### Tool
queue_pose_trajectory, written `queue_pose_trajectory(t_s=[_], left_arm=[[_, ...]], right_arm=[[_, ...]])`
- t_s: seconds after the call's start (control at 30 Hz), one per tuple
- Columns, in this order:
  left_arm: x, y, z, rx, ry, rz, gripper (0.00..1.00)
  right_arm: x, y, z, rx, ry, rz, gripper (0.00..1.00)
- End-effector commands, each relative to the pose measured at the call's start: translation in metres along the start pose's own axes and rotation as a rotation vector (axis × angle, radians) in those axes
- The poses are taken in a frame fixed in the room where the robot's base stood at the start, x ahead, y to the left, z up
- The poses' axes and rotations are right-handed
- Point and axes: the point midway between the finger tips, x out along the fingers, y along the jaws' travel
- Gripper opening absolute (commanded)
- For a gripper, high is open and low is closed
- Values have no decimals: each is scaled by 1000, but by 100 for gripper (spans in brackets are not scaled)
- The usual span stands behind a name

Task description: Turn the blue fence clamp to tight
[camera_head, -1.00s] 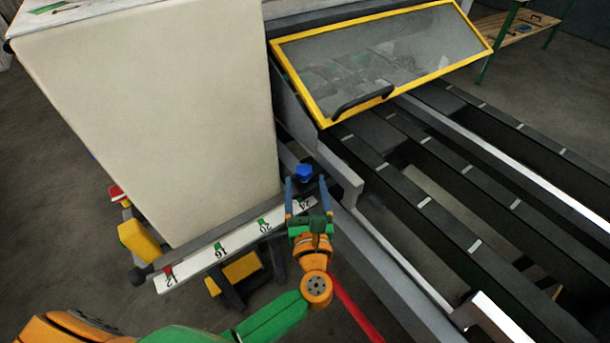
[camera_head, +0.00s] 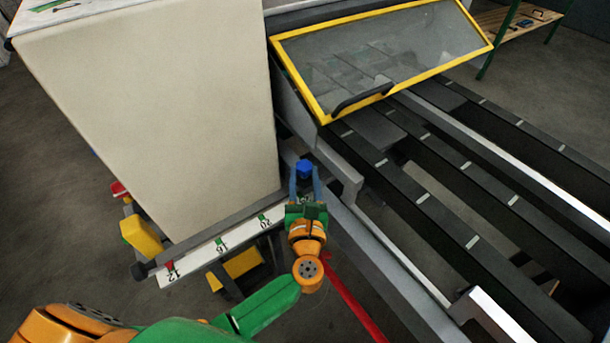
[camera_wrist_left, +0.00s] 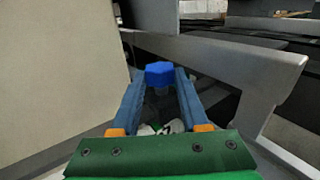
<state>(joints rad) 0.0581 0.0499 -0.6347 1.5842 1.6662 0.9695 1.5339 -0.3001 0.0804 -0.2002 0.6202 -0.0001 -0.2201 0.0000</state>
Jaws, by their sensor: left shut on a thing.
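The blue fence clamp (camera_head: 304,168) is a small blue knob at the right end of the numbered white scale bar, beside the machine's grey frame. It also shows in the left wrist view (camera_wrist_left: 159,74), between the far ends of my fingers. My left gripper (camera_head: 304,176) reaches it from the near side, with its blue fingers on either side of the knob and shut on it. The fingertips partly hide the knob's sides. My right gripper is not in view.
The white scale bar (camera_head: 195,258) with green and red marks runs left of the clamp. A large beige cabinet (camera_head: 150,110) stands close on the left. A yellow-framed guard (camera_head: 385,60) and dark slatted rails (camera_head: 440,210) lie to the right.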

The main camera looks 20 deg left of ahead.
Motion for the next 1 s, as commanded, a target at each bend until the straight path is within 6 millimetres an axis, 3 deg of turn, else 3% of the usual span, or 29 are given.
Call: queue_pose_trajectory(t_s=[0.37, 0.7, 1.0], left_arm=[[1, 8, 0, 5, -1, -265, 0], [3, 12, -2, 4, -1, -491, 0], [4, 14, -1, 1, 0, -592, 0]], right_arm=[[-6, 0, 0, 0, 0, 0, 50], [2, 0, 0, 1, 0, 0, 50], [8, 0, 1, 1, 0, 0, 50]])
